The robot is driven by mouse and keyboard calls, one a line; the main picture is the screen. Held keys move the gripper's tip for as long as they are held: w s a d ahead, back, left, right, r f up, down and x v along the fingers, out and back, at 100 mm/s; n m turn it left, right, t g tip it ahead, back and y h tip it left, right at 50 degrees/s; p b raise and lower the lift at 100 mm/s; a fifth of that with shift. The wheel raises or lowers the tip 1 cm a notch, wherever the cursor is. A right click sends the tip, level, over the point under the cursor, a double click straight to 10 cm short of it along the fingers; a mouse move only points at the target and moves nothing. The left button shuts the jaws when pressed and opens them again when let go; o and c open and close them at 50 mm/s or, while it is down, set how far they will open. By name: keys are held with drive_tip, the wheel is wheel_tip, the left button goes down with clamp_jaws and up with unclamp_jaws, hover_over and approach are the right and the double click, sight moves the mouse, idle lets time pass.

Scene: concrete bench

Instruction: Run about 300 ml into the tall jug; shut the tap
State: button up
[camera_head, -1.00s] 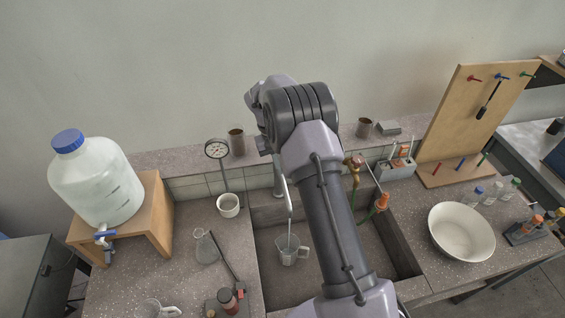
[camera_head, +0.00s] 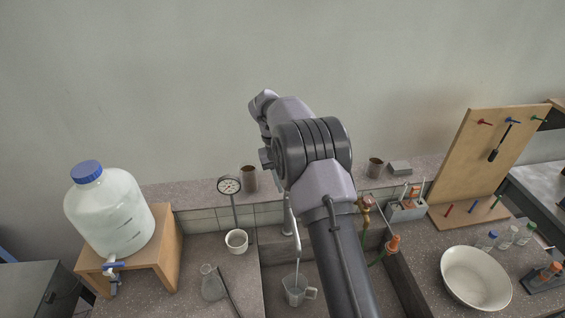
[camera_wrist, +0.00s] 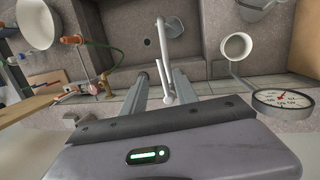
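A clear jug with a handle (camera_head: 295,291) stands in the sink under the pale spout of the tap (camera_head: 297,245).
A dial gauge (camera_head: 229,186) and white cup (camera_head: 236,241) stand left of the sink, close to my gripper in the wrist view. A flask (camera_head: 212,286) is nearer. A brass tap with green hose (camera_head: 366,204) is right; a large bowl (camera_head: 476,277) stands beyond.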

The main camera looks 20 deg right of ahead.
drive_tip(key=p+v, duration=0.1)
drive_tip(key=v, duration=0.7)
drive_tip(key=shift+p, duration=0.4)
drive_tip(key=shift+w+f, duration=0.1)
drive_tip(key=shift+c, duration=1)
drive_tip(key=shift+d+f+n, duration=0.2)
drive_tip(key=shift+f+n, duration=0.05)
drive_tip(key=shift+n, duration=0.05)
drive_tip(key=c, duration=0.3)
drive_tip(key=s+d+f+n, duration=0.1)
drive_tip(key=d+f+n+t+y+p, duration=0.1)
drive_tip(key=f+n, duration=0.1)
drive_tip(key=s+f+n+p, duration=0.1)
drive_tip(key=f, duration=0.1)
drive_tip(key=shift+s+d+n+t+y, duration=0.3)
drive_tip(key=shift+d+y, duration=0.1)
clamp_jaws()
wheel_tip(320, 180, down, 7)
drive_tip(key=b, duration=0.5)
drive_tip(key=shift+f, duration=0.15)
